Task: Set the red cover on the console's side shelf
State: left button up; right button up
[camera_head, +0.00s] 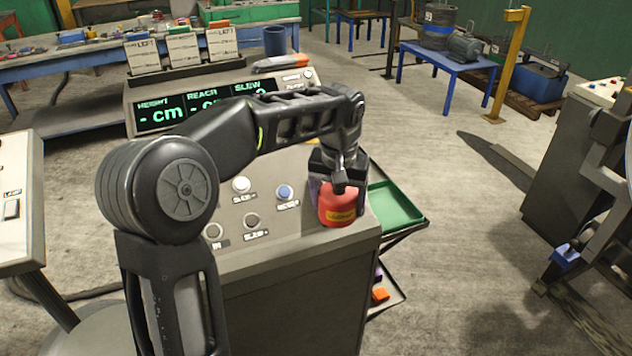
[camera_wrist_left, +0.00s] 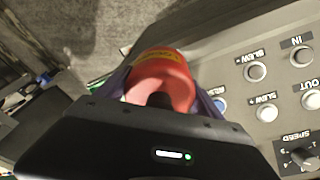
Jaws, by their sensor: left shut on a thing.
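The red cover (camera_head: 338,208) is a round red cap with a yellow label, at the right front of the console's (camera_head: 290,240) sloped button panel. My left gripper (camera_head: 338,185) is shut on it from above. In the left wrist view the red cover (camera_wrist_left: 163,80) sits between the fingers, with its pale inside partly showing. I cannot tell whether it touches the panel. The side shelf (camera_head: 393,206) is a green-lined tray on the console's right side, just right of the cover, and its visible part is empty. My right gripper is not in view.
Panel buttons, including a blue one (camera_head: 285,192) and a white one (camera_head: 241,184), lie left of the gripper. A lower shelf holds an orange block (camera_head: 380,294). A display (camera_head: 200,108) stands behind. Open floor lies right of the console.

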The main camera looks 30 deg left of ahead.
pick_arm(q)
jog(key=d+f+m, duration=0.3)
jog(key=d+f, duration=0.7)
jog(key=d, duration=0.1)
jog(key=shift+s+h, duration=0.3)
jog(key=shift+s, duration=0.15)
